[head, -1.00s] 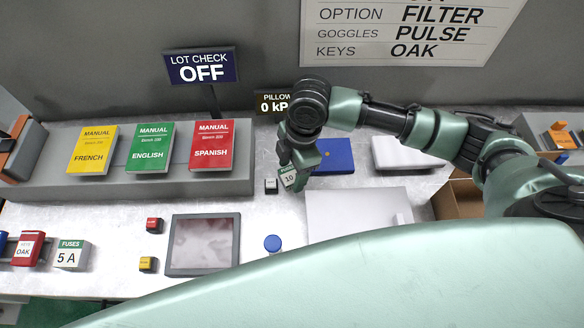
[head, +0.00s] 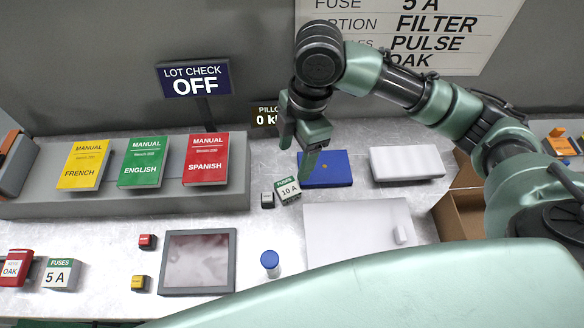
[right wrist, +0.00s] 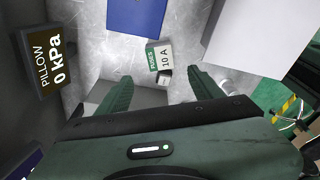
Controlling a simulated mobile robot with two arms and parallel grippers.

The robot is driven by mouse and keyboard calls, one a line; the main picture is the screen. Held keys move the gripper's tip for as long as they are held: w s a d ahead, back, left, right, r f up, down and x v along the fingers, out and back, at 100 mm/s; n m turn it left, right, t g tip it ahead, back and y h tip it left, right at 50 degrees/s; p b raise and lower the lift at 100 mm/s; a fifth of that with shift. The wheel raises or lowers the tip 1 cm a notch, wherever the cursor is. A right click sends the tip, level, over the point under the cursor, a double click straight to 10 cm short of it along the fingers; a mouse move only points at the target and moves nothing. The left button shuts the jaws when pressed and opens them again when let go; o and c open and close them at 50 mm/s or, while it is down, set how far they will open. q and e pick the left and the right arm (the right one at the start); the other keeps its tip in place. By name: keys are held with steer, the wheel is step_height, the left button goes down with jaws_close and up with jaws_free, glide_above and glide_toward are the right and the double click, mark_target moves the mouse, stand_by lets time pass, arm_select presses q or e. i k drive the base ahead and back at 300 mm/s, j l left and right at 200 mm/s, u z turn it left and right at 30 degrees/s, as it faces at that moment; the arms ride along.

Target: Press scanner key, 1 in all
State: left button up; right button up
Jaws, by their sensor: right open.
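A flat scanner-like panel with a dark screen (head: 198,262) lies on the bench. A small dark block (head: 267,200) sits beside the FUSES 10 A box (head: 288,190); the lettering on these blocks is too small to read. My right gripper (head: 298,150) is open and empty above the 10 A box. In the right wrist view the box (right wrist: 160,58) shows beyond the open fingertips (right wrist: 162,78). My left gripper is not in view.
Yellow, green and red manuals stand on a grey ledge (head: 120,203). A blue-capped bottle (head: 270,262), a blue case (head: 327,168), a pale flat plate (head: 350,232) and a cardboard box (head: 462,205) are nearby. The lot check sign (head: 194,79) reads OFF.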

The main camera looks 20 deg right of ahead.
mark_target(145, 240)
steer(key=u, duration=0.95)
